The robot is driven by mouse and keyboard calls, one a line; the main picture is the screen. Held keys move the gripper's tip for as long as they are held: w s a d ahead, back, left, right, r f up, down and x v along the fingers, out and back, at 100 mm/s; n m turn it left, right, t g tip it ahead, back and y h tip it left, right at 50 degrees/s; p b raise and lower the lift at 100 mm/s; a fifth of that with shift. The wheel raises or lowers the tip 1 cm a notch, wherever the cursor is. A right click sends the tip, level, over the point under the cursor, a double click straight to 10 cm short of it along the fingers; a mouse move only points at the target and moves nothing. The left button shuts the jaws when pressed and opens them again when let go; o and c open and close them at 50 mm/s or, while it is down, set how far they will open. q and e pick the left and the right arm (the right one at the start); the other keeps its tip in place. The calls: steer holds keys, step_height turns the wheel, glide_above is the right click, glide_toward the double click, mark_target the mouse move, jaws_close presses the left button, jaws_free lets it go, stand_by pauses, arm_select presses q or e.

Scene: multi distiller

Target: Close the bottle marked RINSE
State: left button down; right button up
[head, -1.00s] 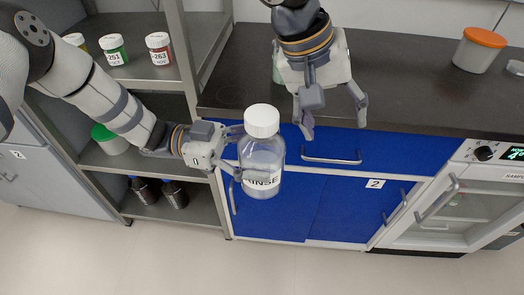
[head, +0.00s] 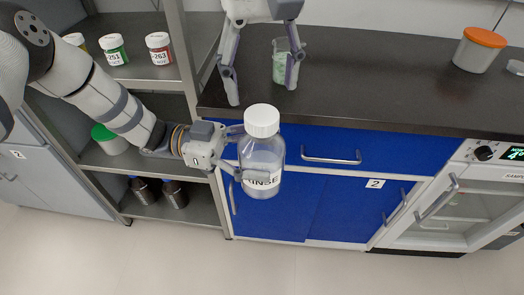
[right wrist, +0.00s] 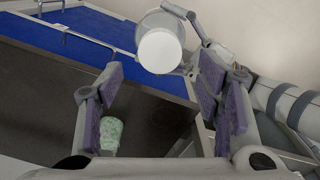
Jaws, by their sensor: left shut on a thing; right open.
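The clear bottle marked RINSE (head: 262,165) is held upright in front of the blue cabinet in the head view. A white cap (head: 262,121) sits on its top; whether it is tight cannot be told. My left gripper (head: 255,163) is shut on the bottle's body. My right gripper (head: 260,93) is open and empty above and behind the bottle, over the dark counter. In the right wrist view the white cap (right wrist: 160,51) shows beyond the open fingers (right wrist: 165,105), apart from them. The left gripper (right wrist: 195,45) is beside the bottle there.
A beaker with green content (head: 281,66) stands on the counter (head: 380,90) near my right fingers. An orange-lidded tub (head: 479,50) is at the back right. Shelves with several jars (head: 114,51) stand left. The counter's middle is clear.

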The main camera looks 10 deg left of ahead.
mark_target(262, 114)
step_height(262, 114, down, 6)
steer(key=shift+f, duration=0.1)
steer(key=shift+c, duration=0.6)
